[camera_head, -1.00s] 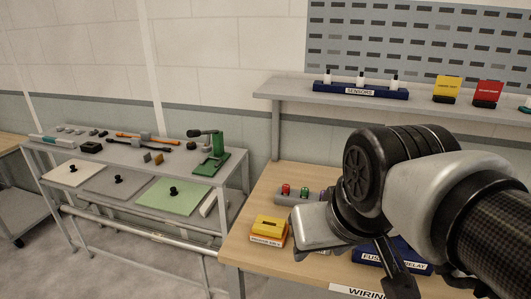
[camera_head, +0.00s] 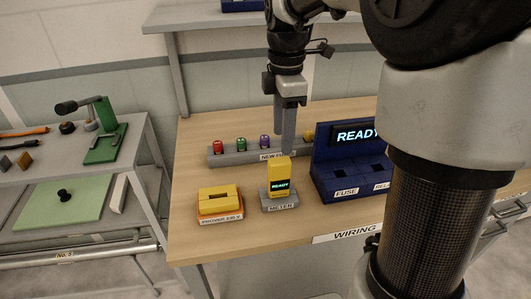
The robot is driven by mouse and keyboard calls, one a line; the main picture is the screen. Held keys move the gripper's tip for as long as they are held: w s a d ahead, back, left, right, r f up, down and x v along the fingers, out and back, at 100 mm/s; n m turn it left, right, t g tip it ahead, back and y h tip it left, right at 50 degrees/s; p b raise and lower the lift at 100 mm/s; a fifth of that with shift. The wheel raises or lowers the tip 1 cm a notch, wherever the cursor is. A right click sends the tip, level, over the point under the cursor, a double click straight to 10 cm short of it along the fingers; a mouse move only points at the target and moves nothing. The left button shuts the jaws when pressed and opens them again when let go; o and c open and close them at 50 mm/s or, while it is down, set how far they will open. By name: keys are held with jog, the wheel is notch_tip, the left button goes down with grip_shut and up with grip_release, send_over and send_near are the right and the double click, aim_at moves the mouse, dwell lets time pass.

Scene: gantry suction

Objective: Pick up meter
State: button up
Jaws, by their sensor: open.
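A yellow block in an orange holder (camera_head: 218,201) sits left of the meter. A blue fuse and relay station (camera_head: 333,187) stands close on the right. A grey rack (camera_head: 222,157) with coloured pieces lies behind. A side table (camera_head: 130,150) with a green stand is at left.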

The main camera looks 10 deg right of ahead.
aim_at(282, 160)
notch_tip(282, 160, down, 8)
jog(key=shift+s+f+b, duration=0.1)
jog(key=shift+f+b, duration=0.1)
jog(key=shift+b, duration=0.35)
jog(key=shift+a+f+b, duration=0.2)
jog(key=shift+f+b, duration=0.3)
jog(key=shift+f, duration=2.45)
jog(key=shift+c, duration=0.4)
grip_shut()
